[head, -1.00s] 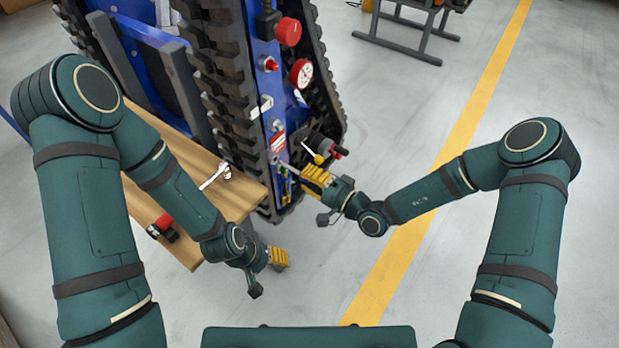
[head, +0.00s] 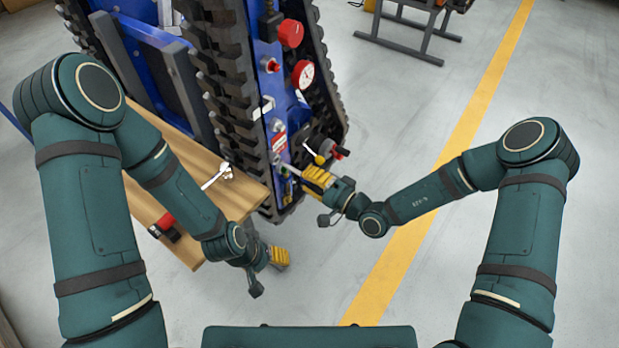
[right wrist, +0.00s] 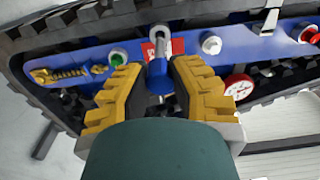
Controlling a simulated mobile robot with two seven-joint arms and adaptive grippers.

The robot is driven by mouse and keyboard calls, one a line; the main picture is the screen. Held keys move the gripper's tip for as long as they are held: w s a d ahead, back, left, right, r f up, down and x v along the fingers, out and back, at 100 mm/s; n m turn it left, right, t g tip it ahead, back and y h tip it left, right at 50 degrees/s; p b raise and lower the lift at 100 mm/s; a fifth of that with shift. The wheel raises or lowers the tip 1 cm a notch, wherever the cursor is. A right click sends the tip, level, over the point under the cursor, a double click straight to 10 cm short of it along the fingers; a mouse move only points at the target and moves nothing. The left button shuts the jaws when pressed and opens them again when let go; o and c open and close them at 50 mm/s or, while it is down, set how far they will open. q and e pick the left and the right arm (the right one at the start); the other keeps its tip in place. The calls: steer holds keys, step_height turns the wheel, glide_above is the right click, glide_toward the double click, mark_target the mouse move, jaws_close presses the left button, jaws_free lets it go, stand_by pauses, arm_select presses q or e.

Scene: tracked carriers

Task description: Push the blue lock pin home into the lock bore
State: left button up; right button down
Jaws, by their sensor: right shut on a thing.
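In the right wrist view the blue lock pin (right wrist: 160,82) is between the two yellow fingers of my right gripper (right wrist: 160,88), which is shut on it. A silver cylindrical part (right wrist: 160,40) lies in line with the pin, against the blue side plate, beside a red and white label. I cannot tell how deep the pin sits in the lock bore, which the pin and fingers hide. In the head view my right gripper (head: 307,178) is at the lower end of the tracked carrier (head: 285,95). My left gripper (head: 279,257) hangs low, right of the wooden bench, apart from the carrier.
The wooden bench (head: 145,205) carries a silver tool (head: 217,176) and a red and black item (head: 164,227).

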mark_target(281, 163)
steer(key=shift+p, duration=0.4)
stand_by(0.6)
steer(key=shift+b+x, duration=0.3)
steer(key=shift+x, duration=3.95)
steer(key=shift+s+d, duration=0.1)
steer(key=shift+s, duration=0.05)
steer(key=shift+s+d, duration=0.1)
steer(key=shift+d, duration=0.05)
steer(key=shift+p+v, duration=1.25)
steer(key=shift+v, duration=2.25)
